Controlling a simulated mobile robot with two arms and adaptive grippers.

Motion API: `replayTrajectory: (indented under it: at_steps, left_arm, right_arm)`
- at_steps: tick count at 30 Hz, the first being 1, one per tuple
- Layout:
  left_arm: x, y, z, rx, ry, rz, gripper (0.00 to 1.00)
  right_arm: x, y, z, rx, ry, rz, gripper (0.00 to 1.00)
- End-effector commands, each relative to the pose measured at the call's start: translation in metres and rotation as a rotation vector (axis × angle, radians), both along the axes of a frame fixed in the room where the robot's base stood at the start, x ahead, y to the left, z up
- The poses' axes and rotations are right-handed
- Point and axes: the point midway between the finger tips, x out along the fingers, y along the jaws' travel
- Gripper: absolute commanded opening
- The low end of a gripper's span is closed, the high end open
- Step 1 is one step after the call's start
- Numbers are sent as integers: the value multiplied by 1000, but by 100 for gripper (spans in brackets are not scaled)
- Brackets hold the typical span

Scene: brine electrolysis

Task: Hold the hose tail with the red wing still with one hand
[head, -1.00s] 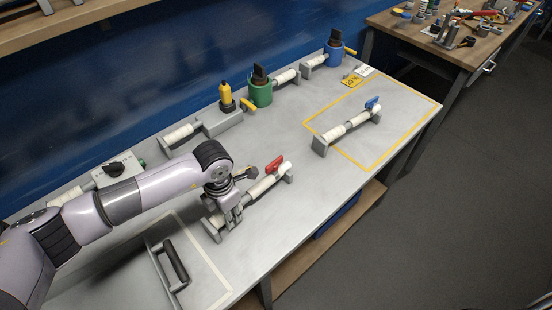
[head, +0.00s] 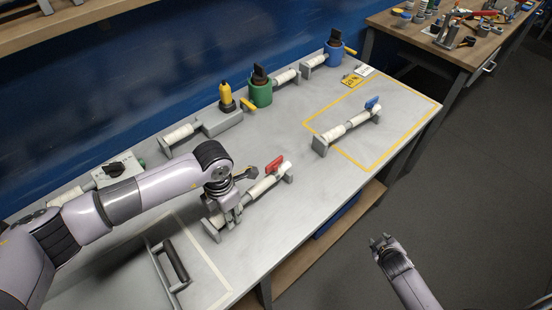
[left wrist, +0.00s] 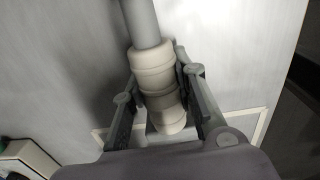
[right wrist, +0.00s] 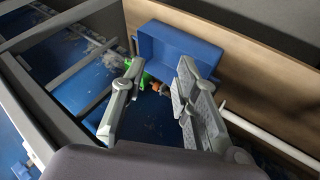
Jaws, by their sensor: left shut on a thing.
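The hose tail with the red wing (head: 274,166) lies in grey end brackets near the front of the grey bench. Its white collars (left wrist: 154,72) show large in the left wrist view. My left gripper (head: 233,214) comes down on its near end and is shut on the white part, one finger on each side. The fingers hide some of that part. My right gripper (head: 381,242) is out over the floor, in front of the bench, apart from the hose tail. Its fingers (right wrist: 160,68) stand apart with nothing between them in the right wrist view.
Green (head: 260,90) and blue (head: 334,54) valve-like units stand at the back. A black handle (head: 175,262) is at the near left. A blue bin (right wrist: 178,48) is near my right gripper's view.

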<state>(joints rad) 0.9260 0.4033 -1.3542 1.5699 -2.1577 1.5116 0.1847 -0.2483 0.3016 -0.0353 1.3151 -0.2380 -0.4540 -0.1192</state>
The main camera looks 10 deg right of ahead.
Motion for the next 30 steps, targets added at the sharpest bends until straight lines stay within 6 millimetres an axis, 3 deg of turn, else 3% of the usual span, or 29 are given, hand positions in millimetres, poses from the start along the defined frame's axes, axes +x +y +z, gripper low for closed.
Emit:
replayTrajectory:
  at_steps: [3,10,14,17,20,24,30]
  left_arm:
    - [0,0,0,0,0,0,0]
    - [0,0,0,0,0,0,0]
    - [0,0,0,0,0,0,0]
    - [0,0,0,0,0,0,0]
    - [0,0,0,-1,-1,0,0]
    - [0,0,0,-1,-1,0,0]
    - [0,0,0,0,0,0,0]
  right_arm:
    - [34,-18,49,-74,-77,27,28]
    - [87,-43,148,-216,-216,68,28]
    - [115,-46,207,-287,-287,90,28]
    - [140,-35,251,-317,-329,111,28]
    - [171,-3,276,-293,-316,157,28]
    - [204,59,277,-209,-223,268,28]
    - [233,154,281,-124,-66,501,28]
